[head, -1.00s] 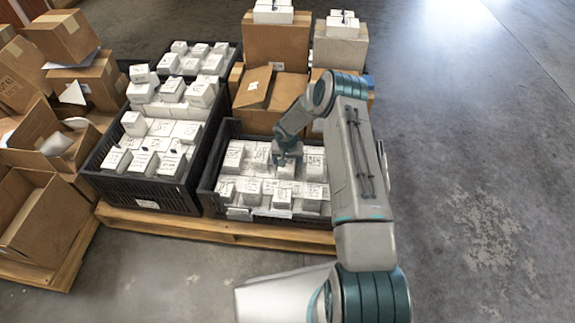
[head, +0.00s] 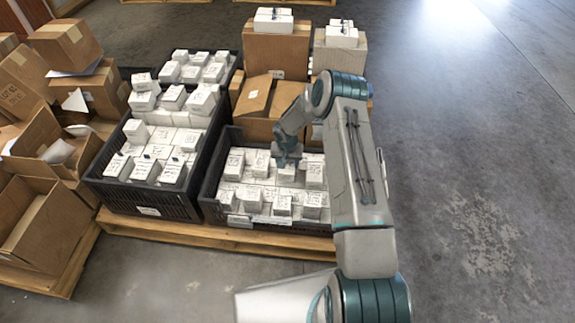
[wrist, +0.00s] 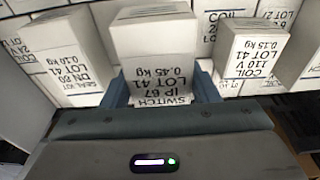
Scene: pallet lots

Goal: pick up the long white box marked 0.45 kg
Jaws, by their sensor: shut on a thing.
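The long white box marked 0.45 kg (wrist: 153,45) is in the middle of the wrist view, its printed label upside down and reading SWITCH, IP 67, LOT 41. My gripper (wrist: 160,92) is shut on it, with a blue finger on each side of its near end. In the head view my gripper (head: 287,160) is over the back part of the right black crate (head: 212,208). There the held box is largely hidden by the gripper, and I cannot tell whether it is clear of the boxes below.
A white box marked 0.15 kg (wrist: 253,50) stands right of the held box, and one marked 0.10 kg (wrist: 68,55) left. Another black crate (head: 145,197) of white boxes adjoins on the left. Brown cartons (head: 275,50) stand behind. Open floor (head: 480,170) lies right.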

